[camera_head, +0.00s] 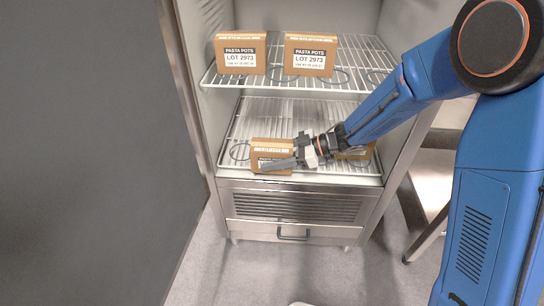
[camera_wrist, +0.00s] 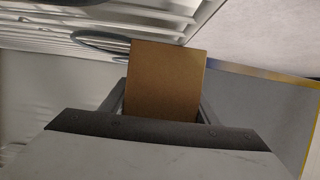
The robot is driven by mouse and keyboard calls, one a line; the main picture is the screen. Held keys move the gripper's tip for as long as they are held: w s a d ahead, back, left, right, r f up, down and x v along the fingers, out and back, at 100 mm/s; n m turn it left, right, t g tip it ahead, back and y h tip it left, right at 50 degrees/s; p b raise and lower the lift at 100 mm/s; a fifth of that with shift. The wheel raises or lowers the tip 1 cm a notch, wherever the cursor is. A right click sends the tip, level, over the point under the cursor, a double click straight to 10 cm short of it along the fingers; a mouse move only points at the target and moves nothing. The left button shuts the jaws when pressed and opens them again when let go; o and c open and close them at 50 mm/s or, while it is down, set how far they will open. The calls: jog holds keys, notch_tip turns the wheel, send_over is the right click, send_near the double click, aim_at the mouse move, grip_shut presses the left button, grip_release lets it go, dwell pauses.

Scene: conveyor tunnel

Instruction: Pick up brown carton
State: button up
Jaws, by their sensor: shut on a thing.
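A brown carton (camera_head: 269,152) with a white label sits at the left of the lower wire shelf, near its front. My gripper (camera_head: 285,155) reaches in from the right and is shut on this carton, partly covering its front. In the wrist view the brown carton (camera_wrist: 165,82) stands between the fingers (camera_wrist: 163,105), with one finger at each side. A second carton (camera_head: 355,153) on the lower shelf is mostly hidden behind my arm. I cannot tell whether the held carton touches the shelf.
Two cartons labelled "PASTA POTS LOT 2973" stand on the upper shelf, one at the left (camera_head: 240,54) and one in the middle (camera_head: 310,55). The upper wire shelf (camera_head: 350,48) lies above my gripper. The open dark door (camera_head: 85,150) fills the left side.

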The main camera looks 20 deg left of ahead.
aim_at(272, 150)
jog(key=shift+r, duration=0.1)
jog(key=shift+r, duration=0.55)
jog(key=shift+s+d+r, duration=0.1)
jog(key=shift+s+r, duration=0.05)
jog(key=shift+r, duration=0.45)
jog(key=shift+s+d+r, duration=0.1)
jog(key=shift+s+r, duration=0.05)
jog(key=shift+r, duration=0.45)
jog(key=s+d, duration=0.4)
jog(key=s, duration=0.3)
jog(key=s+d, duration=0.4)
jog(key=s, duration=0.4)
jog(key=shift+d, duration=0.2)
jog(key=o, duration=0.4)
jog(key=c, duration=0.4)
